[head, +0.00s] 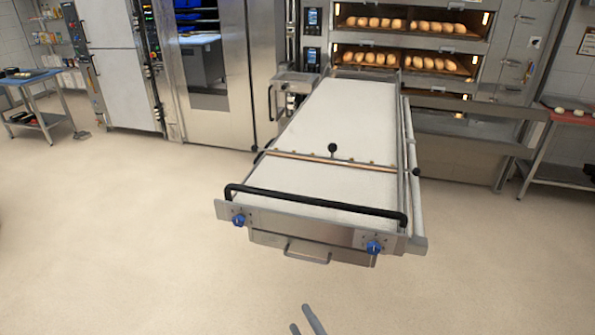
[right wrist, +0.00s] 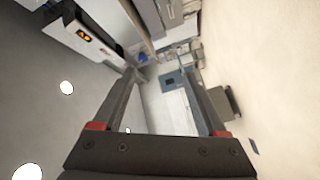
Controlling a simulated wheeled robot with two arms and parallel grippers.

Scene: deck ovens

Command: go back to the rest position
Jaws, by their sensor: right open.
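My right gripper (head: 309,322) shows only as two grey fingertips at the bottom edge of the head view, over bare floor. In the right wrist view its two fingers (right wrist: 170,80) stand wide apart with nothing between them but the distant room. The fingers have red parts at their bases. My left gripper is in neither view.
A long loader table (head: 335,115) with a black front handle (head: 315,203) and blue knobs stands ahead, apart from my gripper. Behind it, deck ovens (head: 410,45) hold loaves. A side table (head: 35,100) stands far left, another (head: 565,150) far right. The floor (head: 120,230) in front is clear.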

